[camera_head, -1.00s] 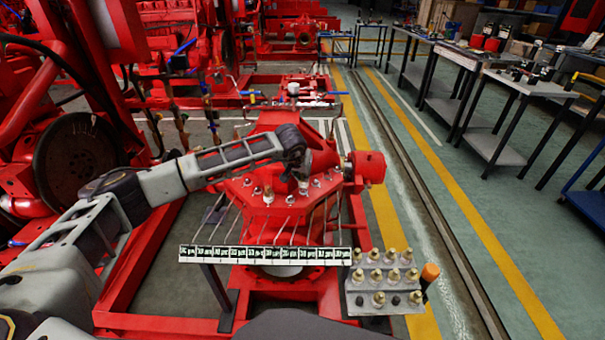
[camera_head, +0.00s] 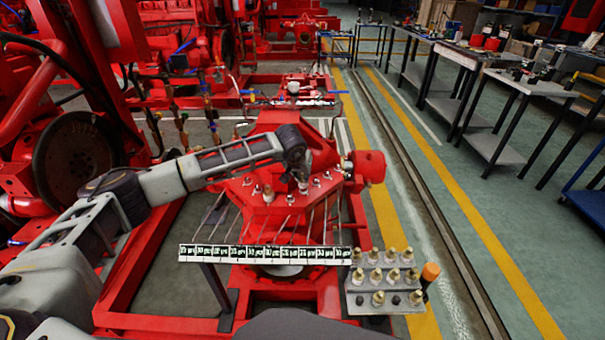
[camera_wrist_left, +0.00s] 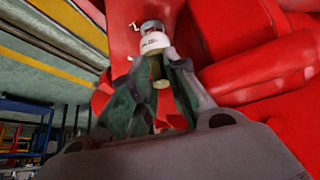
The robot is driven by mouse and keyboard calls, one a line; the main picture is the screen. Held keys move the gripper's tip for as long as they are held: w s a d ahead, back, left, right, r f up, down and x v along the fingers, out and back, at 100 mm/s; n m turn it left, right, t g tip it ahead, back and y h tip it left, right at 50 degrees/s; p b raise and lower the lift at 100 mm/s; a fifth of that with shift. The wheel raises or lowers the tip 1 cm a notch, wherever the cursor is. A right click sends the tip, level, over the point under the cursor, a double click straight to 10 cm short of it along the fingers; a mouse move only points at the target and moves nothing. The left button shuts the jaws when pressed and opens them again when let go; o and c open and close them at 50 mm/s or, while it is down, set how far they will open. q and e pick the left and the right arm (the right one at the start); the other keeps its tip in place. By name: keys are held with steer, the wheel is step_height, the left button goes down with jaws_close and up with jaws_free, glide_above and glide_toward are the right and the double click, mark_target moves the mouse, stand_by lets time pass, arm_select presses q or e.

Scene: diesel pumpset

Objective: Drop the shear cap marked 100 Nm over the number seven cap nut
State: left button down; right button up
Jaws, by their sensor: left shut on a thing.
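My left gripper (camera_head: 303,182) is over the red pump casing (camera_head: 268,206), among its studs and nuts. In the left wrist view the left gripper (camera_wrist_left: 165,75) is shut on the shear cap (camera_wrist_left: 155,43), which has a pale collar and a brass-coloured part between the fingers. Markings on the collar are too small to read. A grey domed nut (camera_wrist_left: 152,26) shows just beyond the collar, in line with it, beside a white mark like a 7. I cannot tell whether the cap is around the nut or only touching it. My right gripper is not in view.
A grey stepped rack (camera_head: 358,302) with several brass-topped caps stands at the front right, beside an orange-handled tool (camera_head: 430,272). A white label strip (camera_head: 265,262) runs along the casing's front.

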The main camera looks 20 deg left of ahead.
arm_select(q)
steer(key=shift+f+b, duration=0.7)
steer(key=shift+f, duration=0.5)
steer(key=c, duration=1.3)
jaws_free()
steer(key=shift+w, duration=0.1)
steer(key=shift+a, duration=0.15)
steer(key=shift+a+r, duration=0.1)
steer(key=shift+r, duration=0.35)
steer(key=v, duration=0.7)
steer(key=d+v, duration=0.1)
steer(key=v, duration=0.3)
steer(key=shift+s, duration=0.35)
steer(key=shift+r+p, duration=2.05)
steer(key=shift+r, duration=1.45)
